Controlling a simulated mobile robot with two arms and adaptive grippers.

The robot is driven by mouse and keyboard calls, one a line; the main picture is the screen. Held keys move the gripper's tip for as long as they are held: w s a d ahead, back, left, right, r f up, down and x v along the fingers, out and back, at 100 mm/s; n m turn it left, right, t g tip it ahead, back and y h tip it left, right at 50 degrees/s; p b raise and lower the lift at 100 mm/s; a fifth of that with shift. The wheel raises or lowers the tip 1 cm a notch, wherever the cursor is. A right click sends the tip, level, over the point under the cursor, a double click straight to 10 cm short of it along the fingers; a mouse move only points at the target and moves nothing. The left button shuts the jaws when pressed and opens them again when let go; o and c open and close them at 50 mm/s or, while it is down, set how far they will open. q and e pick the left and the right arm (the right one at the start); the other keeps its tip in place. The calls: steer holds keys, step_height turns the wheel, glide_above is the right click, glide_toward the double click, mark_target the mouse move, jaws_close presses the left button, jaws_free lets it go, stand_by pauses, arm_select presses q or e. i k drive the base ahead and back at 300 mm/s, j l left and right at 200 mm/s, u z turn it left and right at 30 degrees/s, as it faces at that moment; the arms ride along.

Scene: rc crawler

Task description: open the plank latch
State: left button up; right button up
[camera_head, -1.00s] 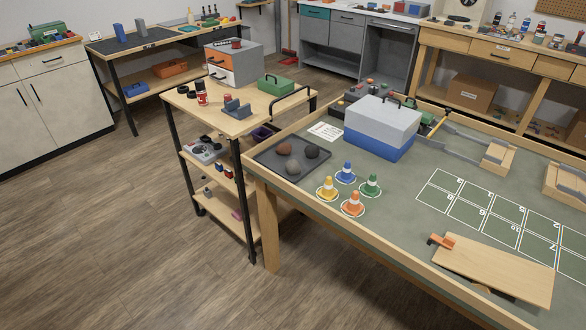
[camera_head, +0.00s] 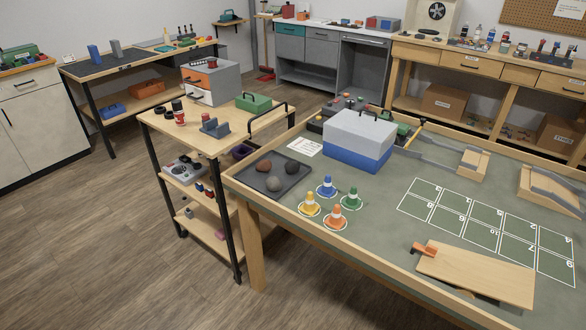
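I cannot tell from here whether the latch is fastened. Neither of my grippers is in view.
The table (camera_head: 378,228) has a raised wooden rim. Left of the plank stand several cones (camera_head: 335,217), a dark tray (camera_head: 265,187) with stones, and a blue-grey box (camera_head: 358,140). A numbered white grid (camera_head: 490,228) lies behind the plank. Floor is clear along the near side.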

mark_target(430, 250)
steer(key=l, duration=0.7)
steer(key=i+l+z, duration=0.1)
steer(key=l, duration=1.25)
steer(key=i+z, duration=0.05)
